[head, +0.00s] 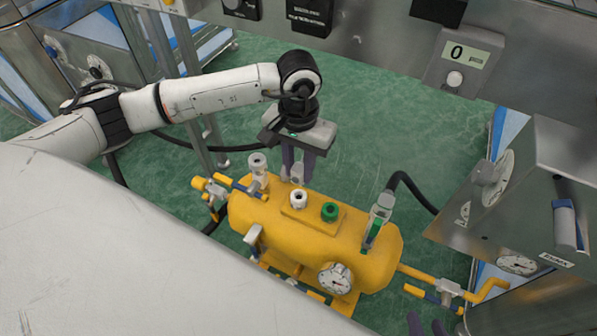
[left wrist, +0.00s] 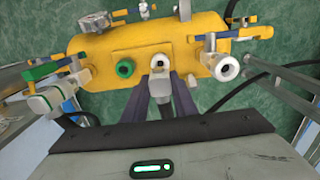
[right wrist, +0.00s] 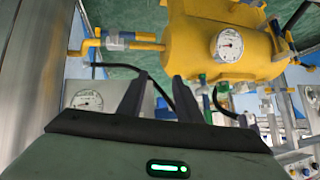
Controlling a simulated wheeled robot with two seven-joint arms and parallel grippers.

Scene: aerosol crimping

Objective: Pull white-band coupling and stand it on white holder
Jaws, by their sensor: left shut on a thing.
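My left gripper (head: 297,180) is shut on a small grey coupling (head: 297,173), just behind the white holder in the head view. The coupling also shows between the fingers in the left wrist view (left wrist: 162,88); its white band cannot be made out. The white holder (head: 298,199) is a short white ring with a dark hole on top of the yellow tank (head: 280,228). It looks empty, and the coupling appears apart from it. My right gripper (head: 428,326) is at the bottom edge; in the right wrist view its fingers (right wrist: 160,90) are apart with nothing between them.
A green holder (head: 330,211) sits right of the white one. A green-banded coupling (head: 377,225) stands on the tank's right with a black hose. A grey port (head: 258,166) rises at the tank's left end. Gauge (head: 335,278) and yellow pipes (head: 435,283) stick out. Steel cabinets flank the right.

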